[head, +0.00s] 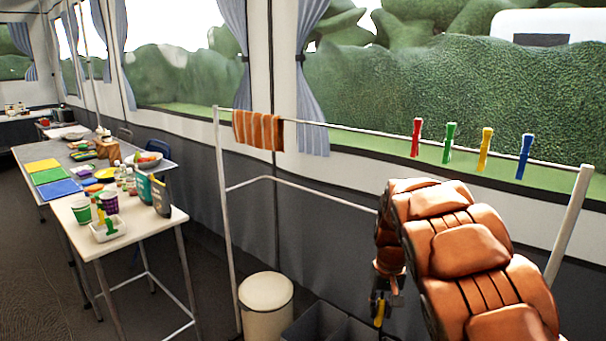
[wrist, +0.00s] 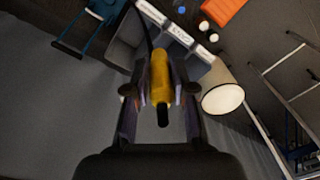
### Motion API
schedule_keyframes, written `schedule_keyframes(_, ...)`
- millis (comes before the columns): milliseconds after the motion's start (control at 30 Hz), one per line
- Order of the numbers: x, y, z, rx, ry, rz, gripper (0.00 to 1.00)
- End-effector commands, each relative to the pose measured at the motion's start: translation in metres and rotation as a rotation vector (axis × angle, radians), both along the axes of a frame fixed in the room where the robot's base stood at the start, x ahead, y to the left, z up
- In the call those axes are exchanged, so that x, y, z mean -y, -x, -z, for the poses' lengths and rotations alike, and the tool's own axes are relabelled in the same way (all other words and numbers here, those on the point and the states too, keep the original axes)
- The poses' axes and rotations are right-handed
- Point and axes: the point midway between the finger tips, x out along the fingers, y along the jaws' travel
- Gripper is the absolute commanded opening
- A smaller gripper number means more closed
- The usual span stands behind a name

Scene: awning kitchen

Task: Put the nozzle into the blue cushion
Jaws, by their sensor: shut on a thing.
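My gripper (head: 381,300) hangs at the end of my orange arm at the lower right of the head view. In the wrist view my gripper (wrist: 160,92) is shut on a yellow nozzle (wrist: 160,75) with a black tip that points toward the bottom of the picture. A black line runs up behind the nozzle; I cannot tell whether it is attached. A yellow part of the nozzle (head: 379,314) also shows in the head view. I cannot make out a blue cushion in either view.
Grey labelled bins (wrist: 125,52) lie below my gripper, beside a cream round-topped bin (head: 266,292). A drying rail (head: 345,129) with a striped cloth (head: 258,130) and coloured pegs stands behind my arm. A cluttered table (head: 155,220) is at left.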

Motion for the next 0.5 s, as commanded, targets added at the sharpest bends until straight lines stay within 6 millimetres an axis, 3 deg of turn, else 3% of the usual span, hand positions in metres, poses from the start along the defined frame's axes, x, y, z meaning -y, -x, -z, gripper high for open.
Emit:
schedule_keyframes(33,0.0,0.001,-0.015,-0.001,-0.001,0.0,0.0)
schedule_keyframes(500,-0.002,0.009,-0.065,-0.005,0.002,-0.006,0.0)
